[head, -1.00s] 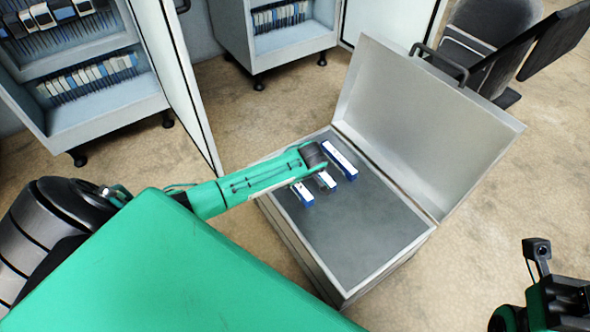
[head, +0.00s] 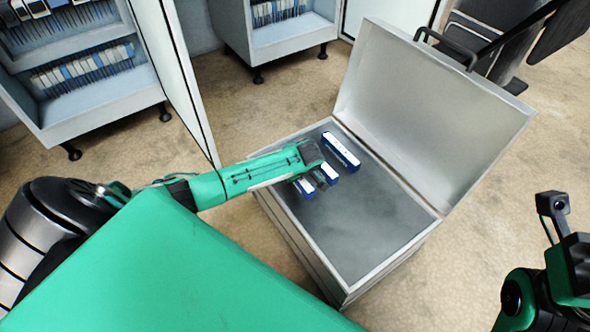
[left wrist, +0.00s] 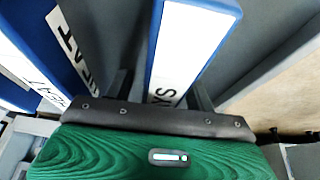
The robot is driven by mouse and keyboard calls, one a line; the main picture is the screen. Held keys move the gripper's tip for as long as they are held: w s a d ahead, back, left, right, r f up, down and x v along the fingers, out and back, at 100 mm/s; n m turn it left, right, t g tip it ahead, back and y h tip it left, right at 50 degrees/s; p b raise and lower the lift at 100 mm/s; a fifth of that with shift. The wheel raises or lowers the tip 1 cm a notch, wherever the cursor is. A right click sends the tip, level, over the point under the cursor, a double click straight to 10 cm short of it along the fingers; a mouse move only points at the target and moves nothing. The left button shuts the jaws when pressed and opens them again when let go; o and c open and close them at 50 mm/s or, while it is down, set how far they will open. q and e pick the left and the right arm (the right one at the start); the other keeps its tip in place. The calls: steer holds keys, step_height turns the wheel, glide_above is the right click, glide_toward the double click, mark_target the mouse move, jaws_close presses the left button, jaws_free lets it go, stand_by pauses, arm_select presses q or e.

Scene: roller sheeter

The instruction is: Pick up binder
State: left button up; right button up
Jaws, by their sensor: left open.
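A grey metal box (head: 378,235) stands with its lid (head: 425,105) open. Three blue binders with white labels are in it: a longer one (head: 342,152) at the back and two shorter ones (head: 329,174) (head: 305,188) in front. My left gripper (head: 317,183) is over the shorter binders, its fingers mostly hidden by my arm. In the left wrist view, a binder (left wrist: 185,45) runs between the open fingers (left wrist: 161,85), one on each side; I cannot tell contact. Blue-and-white binder surfaces (left wrist: 70,55) lie to its left. My right wrist (head: 570,265) shows at the right edge, fingertips unseen.
Cabinets with rows of binders (head: 85,70) (head: 285,35) stand at the back, with an open door (head: 176,80) beside the left one. A dark chair (head: 490,45) stands behind the lid. The box's front right part is clear.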

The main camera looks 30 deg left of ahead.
arm_select(q)
steer(key=shift+f+p, duration=0.25)
steer(key=shift+p, duration=0.15)
stand_by(0.7)
jaws_close()
